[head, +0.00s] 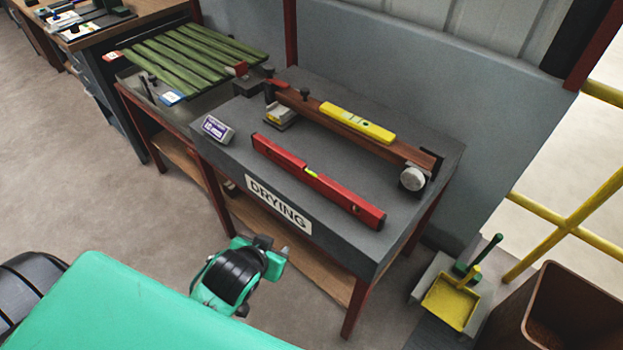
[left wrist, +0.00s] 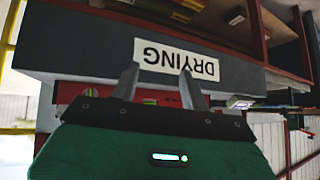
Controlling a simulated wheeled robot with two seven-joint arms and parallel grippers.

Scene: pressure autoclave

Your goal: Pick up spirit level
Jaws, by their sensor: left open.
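A red spirit level (head: 320,182) with a yellow-green vial lies along the front of the grey table top (head: 240,160). A shorter yellow spirit level (head: 356,121) rests on a brown wooden bar (head: 310,110) behind it. My left gripper (head: 274,246) is in front of the table, near the DRYING label (head: 278,205), apart from both levels. In the left wrist view the picture is upside down, and the open fingers (left wrist: 158,78) point toward the label (left wrist: 176,59) with nothing between them. Part of the red level (left wrist: 72,93) shows behind the gripper there. My right gripper is not in view.
A small white-and-purple box (head: 217,130) stands at the table's left front. A round white gauge-like part (head: 412,179) sits at the bar's right end. Green slats (head: 190,55) lie on the left bench. A yellow dustpan (head: 451,301) and brown bin (head: 570,310) stand at right.

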